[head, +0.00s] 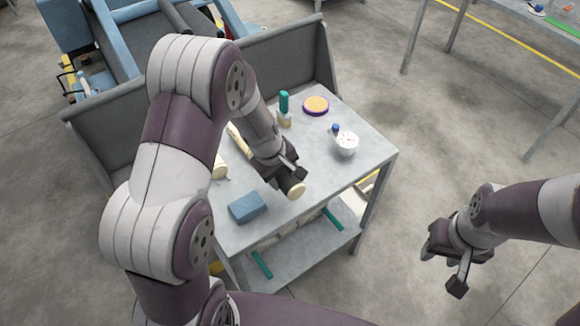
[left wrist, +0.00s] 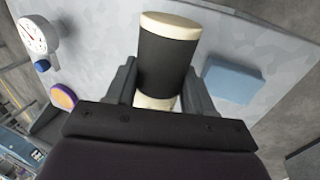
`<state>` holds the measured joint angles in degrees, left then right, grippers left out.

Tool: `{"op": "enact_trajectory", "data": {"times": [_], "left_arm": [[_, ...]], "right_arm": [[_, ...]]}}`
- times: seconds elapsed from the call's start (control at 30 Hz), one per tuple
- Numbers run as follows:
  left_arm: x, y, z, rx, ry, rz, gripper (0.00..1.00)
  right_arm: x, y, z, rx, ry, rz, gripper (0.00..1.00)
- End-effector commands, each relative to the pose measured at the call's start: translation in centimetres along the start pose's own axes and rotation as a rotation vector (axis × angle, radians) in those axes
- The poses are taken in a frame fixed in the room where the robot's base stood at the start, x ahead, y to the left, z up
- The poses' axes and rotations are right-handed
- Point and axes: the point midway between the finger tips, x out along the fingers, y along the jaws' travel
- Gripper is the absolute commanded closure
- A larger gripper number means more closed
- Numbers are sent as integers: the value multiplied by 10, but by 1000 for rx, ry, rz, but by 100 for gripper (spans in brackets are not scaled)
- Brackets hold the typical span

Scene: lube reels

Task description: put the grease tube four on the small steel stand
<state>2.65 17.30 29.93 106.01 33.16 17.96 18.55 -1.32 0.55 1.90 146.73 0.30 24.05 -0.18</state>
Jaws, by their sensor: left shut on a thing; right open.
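My left gripper (head: 290,180) is shut on a cylinder (left wrist: 168,60) with cream ends and a black middle, which looks like a grease tube; no number on it is readable. Its cream end (head: 296,189) shows below the fingers in the head view. The tube is over the front part of a grey steel table (head: 318,172) with raised back and side walls, perhaps the small steel stand. I cannot tell whether the tube touches the top. My right gripper (head: 447,262) is open and empty, right of the table above the floor.
On the table are a blue block (head: 248,207), a white gauge (head: 347,144), an orange and purple disc (head: 316,105) and a green-topped item (head: 284,103). Another cream cylinder (head: 219,171) is partly behind my left arm. A lower shelf (head: 300,250) holds green-ended items.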

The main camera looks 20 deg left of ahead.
Motion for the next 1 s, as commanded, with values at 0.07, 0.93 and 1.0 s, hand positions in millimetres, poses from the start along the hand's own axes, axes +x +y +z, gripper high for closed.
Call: {"op": "enact_trajectory", "data": {"times": [0.07,0.93,1.0], "left_arm": [[14,13,-8,2,-1,-1,79],[73,16,-18,1,0,0,22],[73,16,-18,1,0,0,22]], "right_arm": [[-5,0,-1,0,0,0,57],[4,0,0,0,0,0,57],[4,0,0,0,0,0,57]]}}
